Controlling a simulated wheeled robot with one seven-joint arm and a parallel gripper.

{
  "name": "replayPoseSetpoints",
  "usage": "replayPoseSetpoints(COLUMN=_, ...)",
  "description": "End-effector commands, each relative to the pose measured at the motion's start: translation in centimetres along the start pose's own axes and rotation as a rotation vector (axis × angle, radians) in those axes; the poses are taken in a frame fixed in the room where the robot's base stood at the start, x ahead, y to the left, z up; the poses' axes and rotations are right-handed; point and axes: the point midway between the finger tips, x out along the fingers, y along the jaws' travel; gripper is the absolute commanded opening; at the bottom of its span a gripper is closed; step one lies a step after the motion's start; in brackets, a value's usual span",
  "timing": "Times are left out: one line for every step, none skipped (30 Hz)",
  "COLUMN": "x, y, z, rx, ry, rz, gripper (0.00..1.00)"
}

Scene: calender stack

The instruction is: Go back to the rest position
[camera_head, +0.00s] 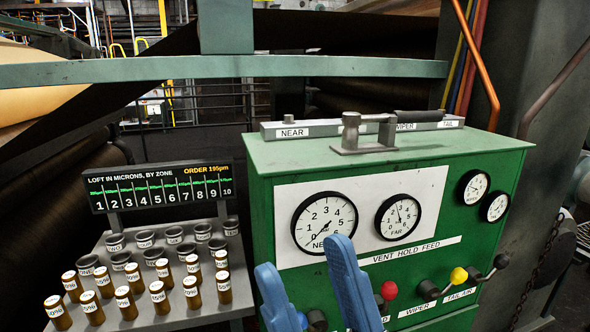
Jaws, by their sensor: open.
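My gripper (303,256) shows at the bottom centre as two blue fingers, apart, with nothing between them. It is in front of the green control cabinet (470,200), and its fingers cover part of the cabinet's lower front. The rest of my arm is out of view below. On the cabinet front are a large NEAR gauge (324,222), a FAR gauge (398,216) and a strip reading VENT HOLD FEED (410,251). Levers with a red knob (389,290), a yellow knob (458,276) and a black knob (502,260) stick out below. I cannot tell whether a finger touches anything.
A sloping rack (180,315) with several labelled brown vials and dark cups stands at left under a loft display (160,187). A grey metal fixture (362,135) sits on the cabinet top. A green-grey rail (220,67) crosses above. A chain and pipes are at right.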

Motion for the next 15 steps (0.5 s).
replayPoseSetpoints(x=-1.8, y=0.5, z=0.1, rx=0.002, ry=-0.060, rz=0.050, gripper=0.46)
replayPoseSetpoints(x=-2.8, y=0.9, z=0.1, rx=0.000, ry=-0.092, rz=0.076, gripper=0.46)
replayPoseSetpoints(x=-4.2, y=1.4, z=0.1, rx=-0.002, ry=-0.138, rz=0.112, gripper=0.46)
replayPoseSetpoints(x=-5.2, y=1.6, z=0.1, rx=-0.003, ry=-0.172, rz=0.137, gripper=0.46)
replayPoseSetpoints(x=-6.2, y=2.0, z=0.1, rx=-0.007, ry=-0.208, rz=0.161, gripper=0.46)
replayPoseSetpoints(x=-7.7, y=2.4, z=0.0, rx=-0.009, ry=-0.254, rz=0.193, gripper=0.46)
replayPoseSetpoints(x=-8.8, y=2.6, z=-0.1, rx=-0.012, ry=-0.291, rz=0.216, gripper=0.46)
replayPoseSetpoints(x=-9.9, y=2.8, z=-0.3, rx=-0.015, ry=-0.325, rz=0.237, gripper=0.46)
replayPoseSetpoints(x=-11.4, y=3.1, z=-0.5, rx=-0.018, ry=-0.375, rz=0.266, gripper=0.46)
replayPoseSetpoints(x=-12.5, y=3.3, z=-0.7, rx=-0.021, ry=-0.411, rz=0.285, gripper=0.46)
replayPoseSetpoints(x=-13.6, y=3.5, z=-0.9, rx=-0.024, ry=-0.448, rz=0.305, gripper=0.46)
replayPoseSetpoints(x=-15.1, y=3.7, z=-1.3, rx=-0.028, ry=-0.498, rz=0.330, gripper=0.46)
replayPoseSetpoints(x=-16.2, y=3.9, z=-1.6, rx=-0.032, ry=-0.537, rz=0.347, gripper=0.46)
replayPoseSetpoints(x=-17.3, y=4.0, z=-2.0, rx=-0.034, ry=-0.573, rz=0.364, gripper=0.46)
replayPoseSetpoints(x=-18.9, y=4.1, z=-2.5, rx=-0.039, ry=-0.625, rz=0.385, gripper=0.46)
